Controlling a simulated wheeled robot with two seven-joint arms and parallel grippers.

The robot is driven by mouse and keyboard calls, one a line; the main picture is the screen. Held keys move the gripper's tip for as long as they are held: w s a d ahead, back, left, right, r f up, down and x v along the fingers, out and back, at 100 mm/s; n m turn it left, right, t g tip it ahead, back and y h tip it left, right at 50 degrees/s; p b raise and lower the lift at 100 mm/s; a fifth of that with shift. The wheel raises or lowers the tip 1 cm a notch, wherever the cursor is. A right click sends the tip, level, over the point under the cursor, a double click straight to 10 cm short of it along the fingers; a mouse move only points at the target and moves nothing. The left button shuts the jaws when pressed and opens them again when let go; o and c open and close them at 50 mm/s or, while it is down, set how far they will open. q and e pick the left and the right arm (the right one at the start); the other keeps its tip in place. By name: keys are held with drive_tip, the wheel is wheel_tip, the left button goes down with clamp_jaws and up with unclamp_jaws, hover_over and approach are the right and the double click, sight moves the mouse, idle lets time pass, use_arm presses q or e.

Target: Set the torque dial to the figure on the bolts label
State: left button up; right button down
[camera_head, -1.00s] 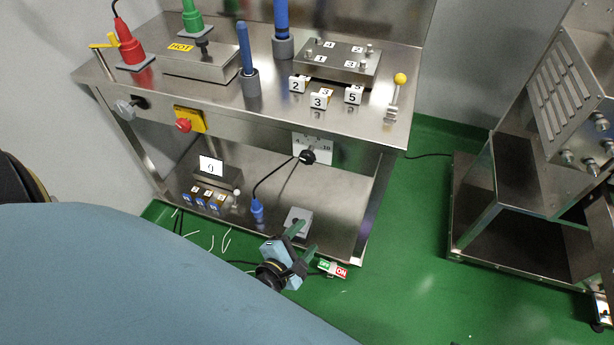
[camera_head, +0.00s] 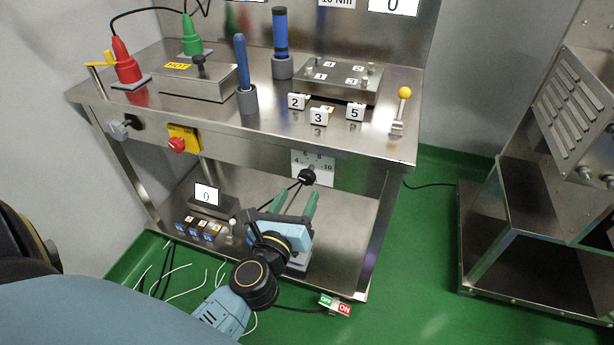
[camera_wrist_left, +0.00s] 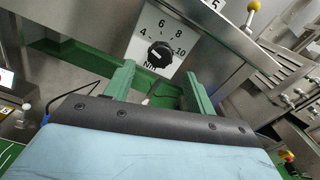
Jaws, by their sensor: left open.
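The torque dial (camera_head: 307,177) is a black knob on a white plate (camera_head: 327,172) on the bench's front, marked 4, 6, 8 and 10. In the left wrist view the knob (camera_wrist_left: 159,53) shows large, with Nm under it; its exact setting is hard to tell. My left gripper (camera_head: 296,200) is open and empty, its green fingers pointing up just below the dial. In the wrist view its fingertips (camera_wrist_left: 160,73) are below the knob, apart from it. A white label (camera_head: 337,2) reading 10 Nm is cut off at the top. My right gripper is out of view.
The steel bench top (camera_head: 205,110) overhangs the dial plate. A red button on a yellow box (camera_head: 184,139) is left of it. Cables hang below the dial near my gripper. The lower shelf (camera_head: 340,235) carries a display reading 0 (camera_head: 206,193).

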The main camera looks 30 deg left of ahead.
sight(306, 182)
use_arm(q)
drive_tip(key=x, duration=0.5)
drive_tip(key=shift+w+a, duration=0.1)
drive_tip(key=shift+w, duration=0.3)
drive_tip(key=shift+w+a, duration=0.1)
drive_tip(key=shift+w, duration=0.5)
drive_tip(key=shift+c, duration=0.4)
